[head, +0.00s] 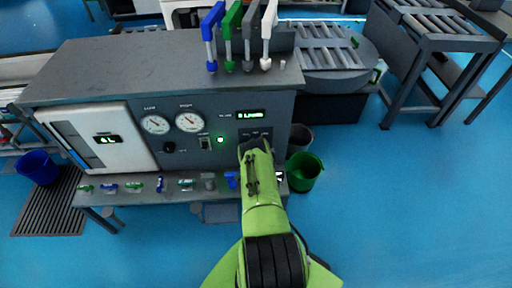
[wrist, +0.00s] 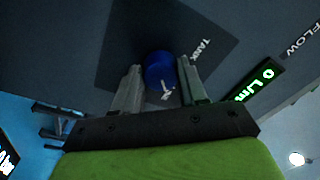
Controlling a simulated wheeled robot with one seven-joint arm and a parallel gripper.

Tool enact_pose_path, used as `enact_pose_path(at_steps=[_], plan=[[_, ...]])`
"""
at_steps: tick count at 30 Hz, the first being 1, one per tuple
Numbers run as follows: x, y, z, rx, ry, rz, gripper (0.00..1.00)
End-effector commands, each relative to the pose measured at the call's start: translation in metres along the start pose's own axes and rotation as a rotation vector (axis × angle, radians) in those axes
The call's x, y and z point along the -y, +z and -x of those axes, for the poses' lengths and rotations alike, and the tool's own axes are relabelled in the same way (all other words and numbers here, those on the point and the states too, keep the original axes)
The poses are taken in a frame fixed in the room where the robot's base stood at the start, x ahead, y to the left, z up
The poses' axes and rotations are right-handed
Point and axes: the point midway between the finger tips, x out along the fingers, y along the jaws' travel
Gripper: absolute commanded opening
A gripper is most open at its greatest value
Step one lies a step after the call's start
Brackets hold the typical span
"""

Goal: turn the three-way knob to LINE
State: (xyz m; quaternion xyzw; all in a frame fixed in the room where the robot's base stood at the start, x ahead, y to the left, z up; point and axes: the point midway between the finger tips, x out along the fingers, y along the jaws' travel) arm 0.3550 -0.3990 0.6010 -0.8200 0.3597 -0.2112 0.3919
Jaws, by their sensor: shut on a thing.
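The three-way knob (wrist: 160,72) is round and blue, with a white mark on its face, and sits on a dark square plate (wrist: 118,40) in the wrist view. A white TANK label (wrist: 203,48) is beside the knob, toward the upper right. No LINE label can be made out. My gripper (wrist: 158,66) has one finger on each side of the knob and is shut on it. In the head view my gripper (head: 254,142) is at the panel's right part, below the green display, and hides the knob.
The grey test bench (head: 180,90) carries two round gauges (head: 188,122), a green-lit display (head: 250,115) and a small green lamp (head: 220,140). Several coloured lever handles (head: 249,38) stand on top. A green bucket (head: 304,172) is right of my arm.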

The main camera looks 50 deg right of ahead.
Motion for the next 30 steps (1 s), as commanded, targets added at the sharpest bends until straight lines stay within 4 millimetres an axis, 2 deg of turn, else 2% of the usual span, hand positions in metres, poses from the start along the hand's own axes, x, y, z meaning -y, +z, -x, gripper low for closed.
enact_pose_path(at_steps=[20, 21, 25, 30], plan=[[-0.0014, 0.0011, 0.0013, 0.001, 0.007, -0.056, 0.12], [-0.0014, 0.0011, 0.0013, 0.001, 0.007, -0.056, 0.48], [-0.001, 0.0008, 0.0009, 0.0, 0.006, -0.056, 0.68], [-0.0005, 0.0005, 0.0005, -0.001, 0.004, -0.055, 0.68]])
